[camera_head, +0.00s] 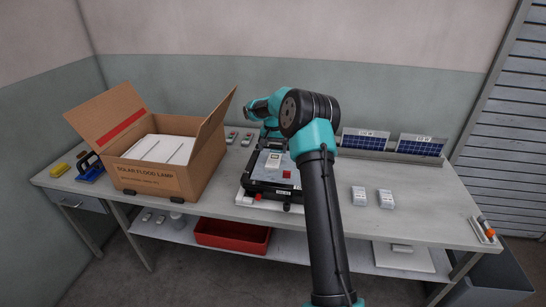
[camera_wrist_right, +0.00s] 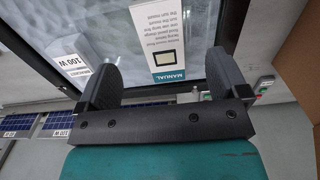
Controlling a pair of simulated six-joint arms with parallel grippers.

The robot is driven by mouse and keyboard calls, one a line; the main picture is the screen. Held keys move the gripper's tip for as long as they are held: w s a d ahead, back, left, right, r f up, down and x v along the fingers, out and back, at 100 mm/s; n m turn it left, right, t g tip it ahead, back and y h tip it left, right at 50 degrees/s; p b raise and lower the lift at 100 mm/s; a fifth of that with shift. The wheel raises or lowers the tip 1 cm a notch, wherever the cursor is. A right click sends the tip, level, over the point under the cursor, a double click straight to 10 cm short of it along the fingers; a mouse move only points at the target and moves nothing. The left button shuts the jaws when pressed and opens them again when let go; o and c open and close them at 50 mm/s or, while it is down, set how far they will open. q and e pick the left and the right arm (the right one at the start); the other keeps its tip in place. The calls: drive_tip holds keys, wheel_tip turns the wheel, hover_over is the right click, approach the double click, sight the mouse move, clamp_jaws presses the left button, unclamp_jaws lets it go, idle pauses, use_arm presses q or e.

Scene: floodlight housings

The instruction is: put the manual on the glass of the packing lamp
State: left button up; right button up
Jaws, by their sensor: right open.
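The packing lamp (camera_head: 268,190) is a black-framed floodlight lying flat, glass up, on a white base in the middle of the bench. In the head view my arm partly hides the gripper. My left gripper is out of view.
An open cardboard box (camera_head: 155,182) with white contents stands left of the lamp. Solar panels (camera_head: 365,139) stand at the back right. Small white packs (camera_head: 386,199) lie on the right, with clear bench around them. A red bin (camera_head: 230,235) sits below.

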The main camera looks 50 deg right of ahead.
wheel_tip(320, 180, up, 11)
drive_tip(key=shift+f, duration=0.2)
idle(0.7)
